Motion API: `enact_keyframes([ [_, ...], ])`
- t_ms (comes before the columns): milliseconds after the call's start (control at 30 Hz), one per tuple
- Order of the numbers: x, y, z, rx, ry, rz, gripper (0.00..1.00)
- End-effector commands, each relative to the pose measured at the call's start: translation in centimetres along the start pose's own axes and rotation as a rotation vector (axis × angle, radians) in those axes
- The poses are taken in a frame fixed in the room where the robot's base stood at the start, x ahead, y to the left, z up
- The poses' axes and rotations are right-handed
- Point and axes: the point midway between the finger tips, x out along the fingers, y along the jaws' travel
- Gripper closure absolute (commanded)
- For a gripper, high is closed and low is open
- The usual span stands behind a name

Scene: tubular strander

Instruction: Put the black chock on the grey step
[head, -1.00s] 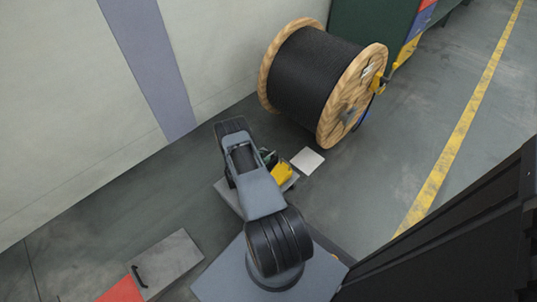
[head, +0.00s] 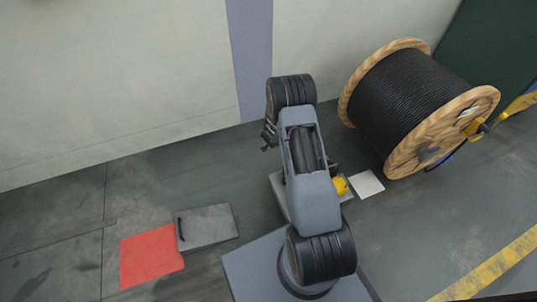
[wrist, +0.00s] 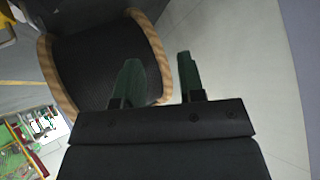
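My gripper (wrist: 160,76) is open in the wrist view, its two dark green fingers apart with nothing between them. In the head view my gripper (head: 268,136) shows only in part, left of my arm and above the floor near the wall. A grey slab with a black handle (head: 210,227), possibly the grey step, lies on the floor at lower left. Another grey slab (head: 280,191) is mostly hidden behind my arm, with a yellow object (head: 341,186) at its right. I cannot make out the black chock; my arm may hide it.
A wooden reel of black cable (head: 420,105) stands at upper right, and also shows in the wrist view (wrist: 100,65). A red mat (head: 151,255) lies left of the handled slab. A white plate (head: 368,185) lies by the reel. A pale wall runs along the back.

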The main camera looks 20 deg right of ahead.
Motion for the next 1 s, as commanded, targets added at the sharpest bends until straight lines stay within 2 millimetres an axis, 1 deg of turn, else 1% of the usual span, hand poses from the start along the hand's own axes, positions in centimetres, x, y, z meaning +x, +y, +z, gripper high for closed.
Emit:
enact_keyframes([
  [33, -3.1, -3.1, -1.2, -0.035, -0.063, -0.095, 0.64],
  [67, -4.9, -4.5, -1.5, -0.062, -0.105, -0.144, 0.64],
  [100, -7.4, -6.0, -1.9, -0.103, -0.161, -0.207, 0.64],
  [167, -11.4, -7.9, -2.3, -0.174, -0.24, -0.292, 0.64],
  [200, -14.2, -8.6, -2.4, -0.227, -0.291, -0.342, 0.64],
  [233, -16.3, -9.0, -2.5, -0.27, -0.327, -0.377, 0.64],
  [267, -18.4, -9.2, -2.6, -0.313, -0.362, -0.407, 0.64],
  [300, -21.1, -9.1, -2.6, -0.375, -0.407, -0.441, 0.64],
  [367, -25.2, -8.5, -2.6, -0.471, -0.469, -0.489, 0.64],
  [400, -27.6, -7.7, -2.5, -0.538, -0.505, -0.509, 0.64],
  [467, -31.0, -6.0, -2.4, -0.639, -0.553, -0.526, 0.64],
  [500, -32.9, -4.8, -2.4, -0.703, -0.579, -0.531, 0.64],
  [567, -35.4, -2.7, -2.4, -0.793, -0.613, -0.527, 0.64],
  [600, -36.7, -1.3, -2.4, -0.847, -0.63, -0.52, 0.64],
  [700, -39.3, 1.9, -2.5, -0.963, -0.663, -0.491, 0.64],
  [833, -41.2, 5.2, -2.6, -1.063, -0.684, -0.45, 0.64],
  [900, -41.7, 6.3, -2.7, -1.097, -0.691, -0.432, 0.64],
  [1000, -42.3, 7.2, -2.7, -1.123, -0.696, -0.414, 0.64],
])
